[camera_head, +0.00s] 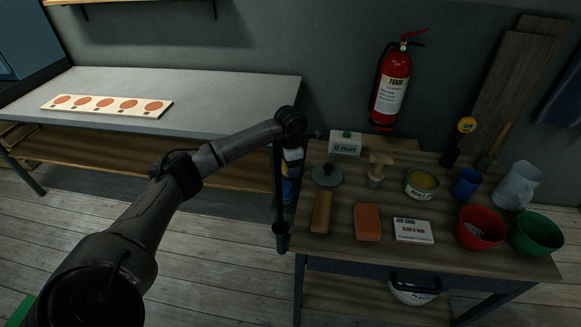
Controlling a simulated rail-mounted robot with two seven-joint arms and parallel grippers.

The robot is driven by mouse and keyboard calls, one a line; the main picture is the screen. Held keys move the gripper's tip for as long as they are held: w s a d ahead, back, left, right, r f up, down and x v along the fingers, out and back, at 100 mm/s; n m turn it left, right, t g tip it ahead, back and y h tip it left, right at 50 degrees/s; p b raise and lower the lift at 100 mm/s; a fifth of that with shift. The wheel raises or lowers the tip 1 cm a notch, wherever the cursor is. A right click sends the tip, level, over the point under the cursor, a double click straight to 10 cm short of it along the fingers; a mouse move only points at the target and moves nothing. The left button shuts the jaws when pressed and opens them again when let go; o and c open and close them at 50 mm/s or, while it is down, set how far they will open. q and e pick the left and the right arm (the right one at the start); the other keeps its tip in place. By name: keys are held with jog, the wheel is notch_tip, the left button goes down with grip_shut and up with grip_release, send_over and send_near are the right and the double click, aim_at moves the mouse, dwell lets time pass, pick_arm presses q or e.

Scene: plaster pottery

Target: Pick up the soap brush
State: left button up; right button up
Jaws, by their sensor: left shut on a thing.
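A brush with a pale wooden handle and a short dark lower part (378,172) stands on the wooden workbench (345,255), near its back middle. It looks like the soap brush. My left arm comes in from the left, and its last part hangs down beside the bench's left edge. My left gripper (282,236) is at its lower end, well left of the brush and apart from it. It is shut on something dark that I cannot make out. My right gripper is not in view.
A wooden block (321,212), an orange sponge (367,222), a white box (413,231), a tin (421,184), a red bowl (480,228) and a green bowl (537,233) crowd the bench. A timer (345,145) stands behind. The grey table (220,95) is mostly bare.

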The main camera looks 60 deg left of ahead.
pick_arm(q)
jog(key=r, duration=0.2)
jog(key=d+r+p, duration=0.1)
jog(key=r, duration=0.1)
jog(key=shift+w, duration=0.2)
jog(key=w+d+r+p, duration=0.2)
jog(key=d+r, duration=0.4)
jog(key=d, duration=0.4)
jog(key=shift+w+p, duration=0.35)
jog(key=shift+w, duration=0.2)
jog(key=o, duration=0.5)
jog(key=shift+c, duration=1.6)
